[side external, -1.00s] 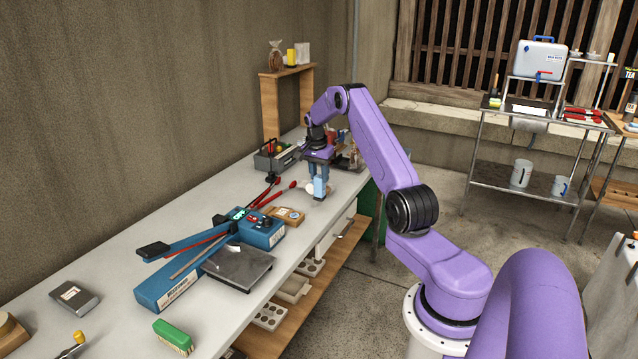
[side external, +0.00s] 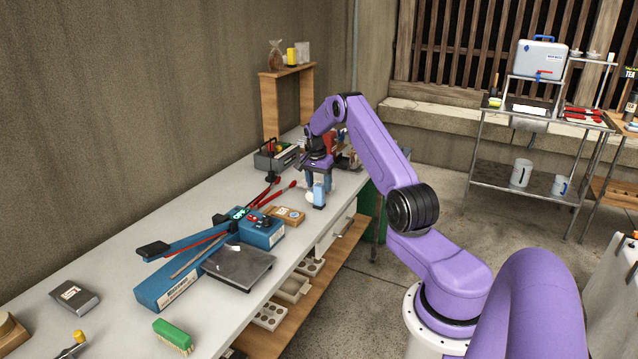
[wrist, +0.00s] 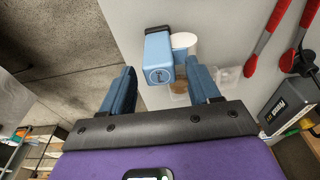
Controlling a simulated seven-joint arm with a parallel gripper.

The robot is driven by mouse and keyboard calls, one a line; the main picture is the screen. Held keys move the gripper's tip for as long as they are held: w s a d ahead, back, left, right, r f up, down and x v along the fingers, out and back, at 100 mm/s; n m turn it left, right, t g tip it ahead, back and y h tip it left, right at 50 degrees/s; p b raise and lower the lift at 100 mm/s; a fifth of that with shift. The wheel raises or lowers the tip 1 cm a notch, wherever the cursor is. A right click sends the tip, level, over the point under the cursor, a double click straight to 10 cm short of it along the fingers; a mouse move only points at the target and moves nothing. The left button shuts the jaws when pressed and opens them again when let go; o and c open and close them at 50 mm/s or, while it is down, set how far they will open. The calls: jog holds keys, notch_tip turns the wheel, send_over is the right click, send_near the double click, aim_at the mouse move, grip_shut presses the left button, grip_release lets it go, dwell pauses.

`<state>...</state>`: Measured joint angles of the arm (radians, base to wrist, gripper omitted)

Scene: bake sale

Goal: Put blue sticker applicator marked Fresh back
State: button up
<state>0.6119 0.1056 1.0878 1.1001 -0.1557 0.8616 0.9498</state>
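The blue sticker applicator (side external: 319,195) stands upright on the grey worktable near its front edge. In the wrist view it appears as a light blue block (wrist: 158,64) with a dark end and a small dark mark; I cannot read the word Fresh. My gripper (side external: 320,178) is just beside and above it. In the wrist view my gripper (wrist: 160,68) has its two blue fingers spread wide, with visible gaps to the applicator on both sides. A white roll-like piece (wrist: 183,42) is right beside the applicator.
A clear container (wrist: 228,78) and red-handled tongs (wrist: 268,42) lie nearby. A small cardboard box (side external: 285,215), a blue box (side external: 258,231) and a dark caddy (side external: 277,160) stand left of the gripper. The table edge and floor are close on the right.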

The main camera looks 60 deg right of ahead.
notch_tip(320, 180, up, 12)
jog(key=a, duration=0.2)
jog(key=w+a+r+n, duration=0.2)
jog(key=a+n, duration=0.1)
jog(key=a, duration=0.6)
jog(key=w+a+r+n, duration=0.2)
jog(key=w+a+n, duration=0.15)
jog(key=a, duration=0.65)
jog(key=s+a+r+n+y, duration=0.1)
jog(key=s+a+n, duration=0.25)
jog(key=a, duration=0.45)
jog(key=s+a+r+n, duration=0.2)
jog(key=s+a+n, duration=0.15)
jog(key=a, duration=0.55)
jog(key=s+a+n, duration=0.9)
jog(key=s+a, duration=0.3)
jog(key=s, duration=0.3)
jog(key=s+f+n+y, duration=0.1)
jog(key=s+n, duration=0.7)
jog(key=s, duration=0.8)
jog(key=shift+d+f, duration=0.4)
jog(key=shift+f, duration=0.15)
